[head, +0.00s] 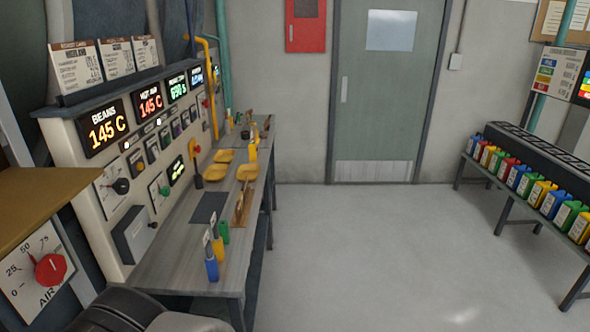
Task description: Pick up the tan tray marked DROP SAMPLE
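A narrow tan tray-like piece (240,215) lies along the right edge of the grey workbench (180,262), about midway down its length. Something thin and brown rests on or stands at it. I cannot read any DROP SAMPLE marking at this size, so I cannot tell if this is the named tray. Several yellow scoop-shaped dishes (218,172) lie farther back on the bench. My gripper is not in view; no fingertips show anywhere.
Blue, yellow and green bottles (212,268) stand near the bench's front end. A control panel (120,175) with lit displays rises along the bench's left side. A rack of coloured containers (545,200) stands right. The grey floor (360,250) between is clear.

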